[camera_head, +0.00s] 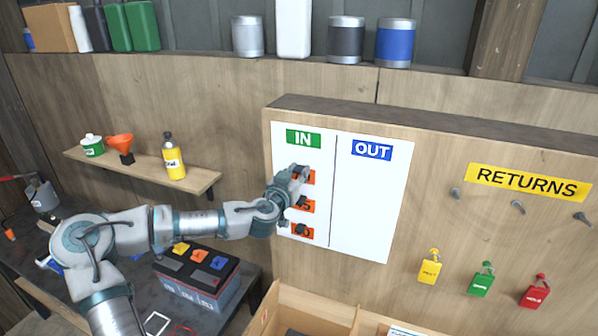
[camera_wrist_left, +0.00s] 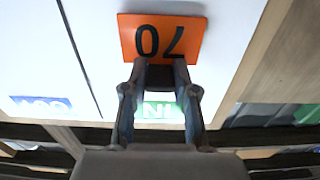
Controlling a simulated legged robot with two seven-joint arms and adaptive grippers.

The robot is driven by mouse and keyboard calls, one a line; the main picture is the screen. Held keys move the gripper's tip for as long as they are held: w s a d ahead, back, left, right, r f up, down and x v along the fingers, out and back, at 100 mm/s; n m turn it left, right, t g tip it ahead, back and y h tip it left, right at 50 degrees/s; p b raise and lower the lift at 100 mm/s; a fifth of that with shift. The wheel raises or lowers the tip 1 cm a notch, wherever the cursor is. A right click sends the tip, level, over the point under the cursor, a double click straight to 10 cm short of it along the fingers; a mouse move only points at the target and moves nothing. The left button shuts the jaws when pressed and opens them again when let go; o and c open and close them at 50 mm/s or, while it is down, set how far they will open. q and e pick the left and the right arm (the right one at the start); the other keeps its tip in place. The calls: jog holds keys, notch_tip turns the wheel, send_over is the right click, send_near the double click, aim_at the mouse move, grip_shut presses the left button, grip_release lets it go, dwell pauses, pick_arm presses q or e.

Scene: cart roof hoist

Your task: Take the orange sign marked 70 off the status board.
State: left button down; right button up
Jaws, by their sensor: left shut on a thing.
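The orange sign marked 70 (camera_wrist_left: 160,30) appears upside down in the left wrist view, in front of the white board. In the head view, a strip of this top orange sign (camera_head: 311,177) shows beside my left gripper (camera_head: 298,174), under the green IN label. My left gripper's fingertips (camera_wrist_left: 160,75) are shut at the sign's edge nearest the IN label, holding it. I cannot tell whether the sign still touches the status board (camera_head: 370,205). Two more orange signs, a middle one (camera_head: 306,206) and a bottom one (camera_head: 301,232), sit below it in the IN column. My right gripper is out of view.
The OUT column is empty. A yellow RETURNS label (camera_head: 528,182) sits right of the board above several pegs, with yellow, green and red padlocks (camera_head: 480,284) below. A battery (camera_head: 198,277) stands on the bench under my left arm. A wooden box (camera_head: 305,312) sits below the board.

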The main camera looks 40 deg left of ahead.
pick_arm(q)
jog(key=shift+v, duration=1.2)
dwell(0.6)
jog(key=shift+s+d+r, duration=0.2)
jog(key=shift+s, duration=0.5)
jog(key=v, duration=0.4)
jog(key=shift+s+d, duration=0.1)
jog(key=shift+s, duration=0.2)
